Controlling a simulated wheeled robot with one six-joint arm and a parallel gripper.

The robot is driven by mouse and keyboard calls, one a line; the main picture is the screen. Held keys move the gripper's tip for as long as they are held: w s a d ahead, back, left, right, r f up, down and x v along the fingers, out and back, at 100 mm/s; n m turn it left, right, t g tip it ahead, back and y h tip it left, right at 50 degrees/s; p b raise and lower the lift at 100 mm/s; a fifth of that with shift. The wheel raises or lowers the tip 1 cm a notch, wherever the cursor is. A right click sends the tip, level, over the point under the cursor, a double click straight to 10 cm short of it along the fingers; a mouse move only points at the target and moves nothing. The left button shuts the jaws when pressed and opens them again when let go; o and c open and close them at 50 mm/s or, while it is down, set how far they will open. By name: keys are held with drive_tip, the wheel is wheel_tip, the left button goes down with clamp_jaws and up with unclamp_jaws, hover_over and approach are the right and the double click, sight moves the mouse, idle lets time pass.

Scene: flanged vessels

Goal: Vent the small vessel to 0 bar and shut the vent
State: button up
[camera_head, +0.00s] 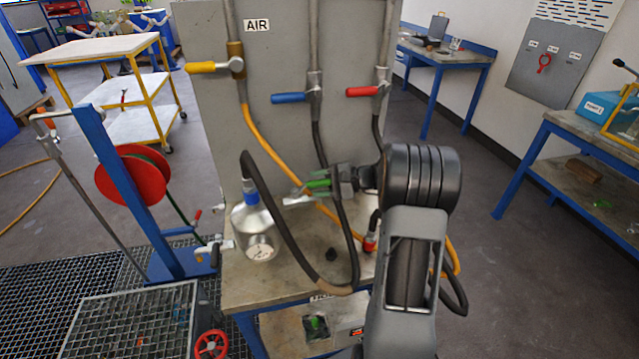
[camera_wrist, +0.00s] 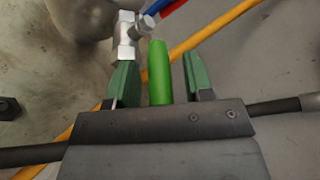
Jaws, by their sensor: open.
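The small vessel (camera_head: 252,218) is a silver bottle with a blue collar, upright on the bench, with a round dial (camera_head: 259,247) low on its front. A silver valve fitting (camera_head: 297,200) lies to its right; in the wrist view the fitting (camera_wrist: 127,40) is at upper centre. A green lever handle (camera_wrist: 159,72) shows beside it. My gripper (camera_wrist: 160,82) is open, with one green finger on each side of the handle and visible gaps. In the head view my gripper (camera_head: 308,188) reaches left to the valve; its fingers partly hide the handle. The dial reading is too small to tell.
A grey panel (camera_head: 200,110) behind the bench (camera_head: 232,285) carries yellow (camera_head: 202,67), blue (camera_head: 290,98) and red (camera_head: 362,91) levers. A dark hose (camera_head: 275,215) and an orange hose (camera_head: 262,150) hang close to my gripper. A black nut (camera_head: 331,255) lies on the bench.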

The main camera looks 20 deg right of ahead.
drive_tip(key=shift+c, duration=0.4)
clamp_jaws()
